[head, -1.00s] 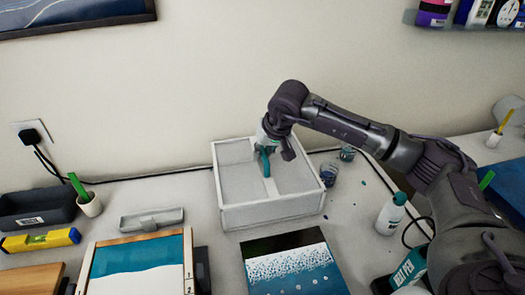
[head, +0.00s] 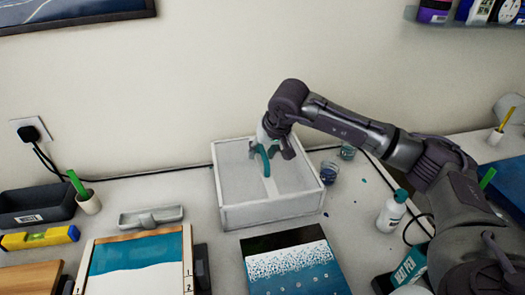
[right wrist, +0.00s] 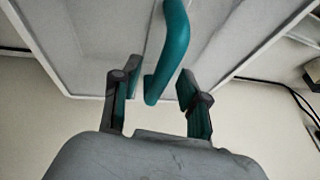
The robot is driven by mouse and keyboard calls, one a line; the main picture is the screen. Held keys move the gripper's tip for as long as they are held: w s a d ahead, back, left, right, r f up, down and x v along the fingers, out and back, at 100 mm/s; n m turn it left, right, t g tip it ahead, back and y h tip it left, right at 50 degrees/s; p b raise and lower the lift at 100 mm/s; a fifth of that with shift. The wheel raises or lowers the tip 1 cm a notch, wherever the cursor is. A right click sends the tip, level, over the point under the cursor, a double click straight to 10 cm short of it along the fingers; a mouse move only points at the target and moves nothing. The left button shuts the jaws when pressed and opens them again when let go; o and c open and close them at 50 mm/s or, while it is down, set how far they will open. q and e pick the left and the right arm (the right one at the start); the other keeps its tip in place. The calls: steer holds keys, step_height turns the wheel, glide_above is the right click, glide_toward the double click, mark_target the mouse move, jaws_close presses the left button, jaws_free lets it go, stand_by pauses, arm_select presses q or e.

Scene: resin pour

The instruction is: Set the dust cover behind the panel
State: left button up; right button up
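The dust cover (head: 228,217) is a pale, box-like cover with a teal handle (head: 265,160) on top. It rests on the worktop behind the panel (head: 295,270) with dark, white and blue bands. My right gripper (head: 275,153) is at the handle, with its fingers apart. In the right wrist view the teal handle (right wrist: 168,55) lies between the spread fingertips of the gripper (right wrist: 155,90), with gaps on both sides. My left gripper is not in view.
A wood-framed blue and white board (head: 137,262) lies at the front left. A grey tray (head: 151,217) is left of the cover. Cups of blue liquid (head: 328,173) stand close on its right, and a white bottle (head: 391,212) stands further right. The wall is behind.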

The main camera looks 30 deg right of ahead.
steer(key=v, duration=1.2)
steer(key=shift+d, duration=0.1)
